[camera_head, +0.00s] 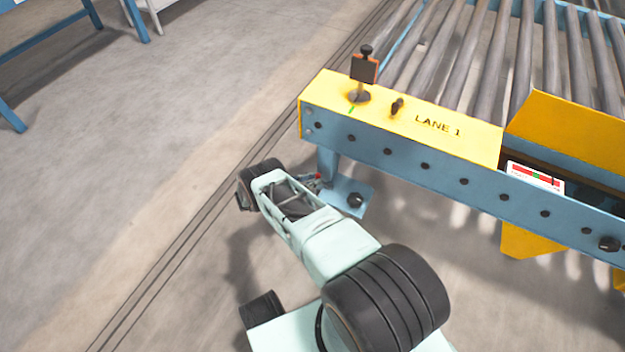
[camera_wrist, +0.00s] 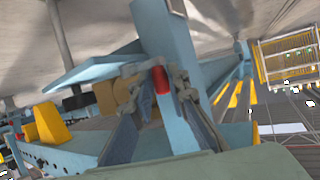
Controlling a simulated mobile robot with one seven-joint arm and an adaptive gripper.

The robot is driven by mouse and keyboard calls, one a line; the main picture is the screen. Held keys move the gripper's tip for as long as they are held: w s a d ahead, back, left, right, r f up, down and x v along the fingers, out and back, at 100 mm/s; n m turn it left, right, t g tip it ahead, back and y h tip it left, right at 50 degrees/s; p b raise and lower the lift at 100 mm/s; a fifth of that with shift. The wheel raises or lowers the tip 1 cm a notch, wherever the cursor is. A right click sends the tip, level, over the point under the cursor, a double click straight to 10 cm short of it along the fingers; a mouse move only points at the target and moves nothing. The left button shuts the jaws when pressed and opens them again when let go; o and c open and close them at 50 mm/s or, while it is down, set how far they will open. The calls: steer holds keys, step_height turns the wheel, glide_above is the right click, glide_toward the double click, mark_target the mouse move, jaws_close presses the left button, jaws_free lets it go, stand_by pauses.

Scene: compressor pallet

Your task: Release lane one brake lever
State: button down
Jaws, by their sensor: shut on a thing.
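My gripper (camera_head: 314,183) is low beside the blue leg at the near left corner of the lane one conveyor. In the wrist view my gripper (camera_wrist: 162,92) has its fingers shut on a small red grip (camera_wrist: 160,79). The red grip also shows as a speck at the fingertips in the head view (camera_head: 318,176). What it joins is hidden, so I cannot tell for sure that it is the brake lever. A black-knobbed upright post (camera_head: 365,67) and a small dark lever (camera_head: 397,106) stand on the yellow LANE 1 plate (camera_head: 440,124), well above my gripper.
The blue conveyor rail (camera_head: 400,162) and the foot plate (camera_head: 346,191) are close to my gripper. Grey rollers (camera_head: 470,55) lie behind the yellow plate. A yellow guard (camera_head: 575,130) and a red-and-white label (camera_head: 535,178) are at right. The floor at left (camera_head: 130,190) is clear.

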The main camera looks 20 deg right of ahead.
steer(key=shift+r, duration=0.1)
steer(key=shift+s+a+n+t+y+p, duration=0.15)
steer(key=shift+s+n+t+y+p, duration=0.75)
steer(key=shift+n+t+p, duration=0.5)
steer(key=shift+s+a+n+t+y+p, duration=0.15)
steer(key=shift+s+n+t+y+p, duration=0.6)
steer(key=shift+n+t+y+p, duration=0.55)
steer(key=shift+s+a+n+t+y+p, duration=0.15)
steer(key=shift+s+n+t+y+p, duration=0.65)
steer(key=shift+n+t+p, duration=0.8)
steer(key=shift+n+b, duration=0.3)
steer(key=shift+b, duration=0.05)
steer(key=c, duration=1.9)
jaws_free()
